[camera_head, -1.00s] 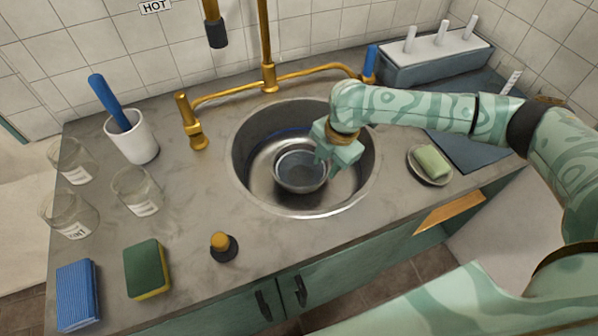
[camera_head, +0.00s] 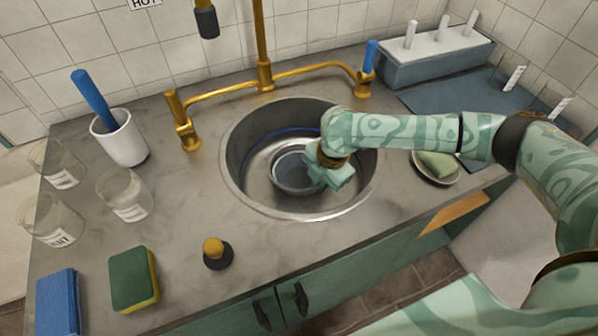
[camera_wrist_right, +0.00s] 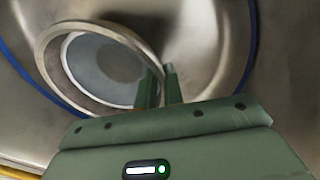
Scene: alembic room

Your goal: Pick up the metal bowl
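The metal bowl (camera_head: 287,177) is a round silver bowl inside the sink (camera_head: 233,180). In the right wrist view the bowl (camera_wrist_right: 58,83) shows its grey inside and pale rim. My right gripper (camera_head: 314,172) reaches into the sink from the right, at the bowl's right side. In the right wrist view the fingers of my right gripper (camera_wrist_right: 161,85) stand close together on either side of the bowl's rim and look shut on it. The gripper and wrist hide the bowl's right edge in the head view. My left gripper is not in view.
A brass faucet (camera_head: 265,76) stands behind the sink. A white cup (camera_head: 120,140) and glass beakers (camera_head: 125,195) are at the left. A green sponge (camera_head: 133,278) and a small plunger-like object (camera_head: 217,253) are in front. A soap dish (camera_head: 455,178) lies right of the sink.

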